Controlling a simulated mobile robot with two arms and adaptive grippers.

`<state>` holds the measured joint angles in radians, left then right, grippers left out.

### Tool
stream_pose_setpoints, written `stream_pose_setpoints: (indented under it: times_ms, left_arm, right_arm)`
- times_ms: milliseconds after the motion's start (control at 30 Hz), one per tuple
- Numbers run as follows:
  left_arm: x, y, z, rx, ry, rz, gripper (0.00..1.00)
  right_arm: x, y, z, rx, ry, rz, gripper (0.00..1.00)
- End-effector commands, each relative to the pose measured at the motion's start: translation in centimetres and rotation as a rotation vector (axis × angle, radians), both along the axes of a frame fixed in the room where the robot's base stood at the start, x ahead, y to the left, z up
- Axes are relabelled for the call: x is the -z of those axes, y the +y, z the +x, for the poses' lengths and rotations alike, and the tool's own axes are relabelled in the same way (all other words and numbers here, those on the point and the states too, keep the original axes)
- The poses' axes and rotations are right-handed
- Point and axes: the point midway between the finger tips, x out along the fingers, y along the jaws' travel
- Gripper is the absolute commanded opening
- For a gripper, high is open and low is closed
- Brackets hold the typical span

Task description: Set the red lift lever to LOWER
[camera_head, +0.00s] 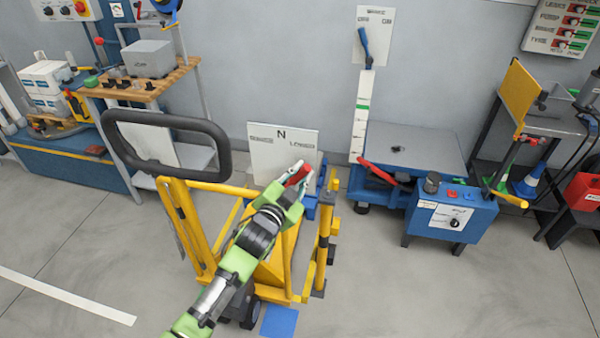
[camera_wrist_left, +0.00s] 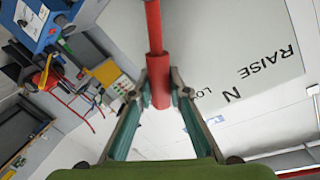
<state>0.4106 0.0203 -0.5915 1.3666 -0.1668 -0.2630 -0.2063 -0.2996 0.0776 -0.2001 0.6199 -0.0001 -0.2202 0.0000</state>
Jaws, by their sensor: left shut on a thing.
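The red lift lever (camera_head: 301,171) is at the yellow pallet truck (camera_head: 172,203), in front of the white label plate (camera_head: 265,148). The plate reads N in the middle, RAISE on the left and LOWER on the right. In the head view the lever's end is below the LOWER side. My left gripper (camera_head: 297,178) is shut around it. In the left wrist view the red lever (camera_wrist_left: 154,35) runs down from the top edge to between the fingertips (camera_wrist_left: 159,92). There the plate (camera_wrist_left: 225,40) lies behind, with LOWER partly covered by a finger. The lever's base is hidden.
The truck's black loop handle (camera_head: 165,125) stands left of my arm. A blue lift table (camera_head: 412,150) with a control box (camera_head: 450,212) stands to the right. A workbench (camera_head: 140,85) is at the left. The grey floor (camera_head: 400,295) at front right is clear.

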Motion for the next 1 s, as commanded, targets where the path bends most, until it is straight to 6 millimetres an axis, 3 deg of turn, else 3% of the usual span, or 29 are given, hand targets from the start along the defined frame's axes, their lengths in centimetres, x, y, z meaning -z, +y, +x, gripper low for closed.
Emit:
stream_pose_setpoints:
  times_ms: [167, 200, 267, 667, 867, 1000]
  left_arm:
    - [0.2, 0.0, -0.1, 0.002, 0.001, 0.008, 0.0]
    - [0.2, -0.1, -0.1, 0.001, 0.001, 0.007, 0.24]
    - [0.2, 0.0, -0.1, 0.001, 0.001, 0.007, 0.34]
    - [0.1, 0.2, -0.3, 0.0, 0.001, 0.004, 0.34]
    - [-0.1, 1.2, -2.3, 0.0, 0.001, 0.004, 0.34]
    - [-0.3, 2.4, -4.7, 0.001, 0.001, 0.005, 0.34]
  right_arm:
    - [0.0, 0.0, 0.0, 0.0, 0.0, 0.001, 0.4]
    - [0.0, 0.0, 0.0, 0.0, 0.0, 0.001, 0.4]
    - [0.0, 0.0, 0.0, -0.001, 0.0, 0.001, 0.4]
    - [0.0, -0.5, -0.1, -0.002, 0.001, -0.005, 0.4]
    - [0.0, -0.3, 0.0, -0.001, 0.0, -0.003, 0.4]
    - [0.0, -0.3, 0.0, -0.001, 0.0, -0.003, 0.4]
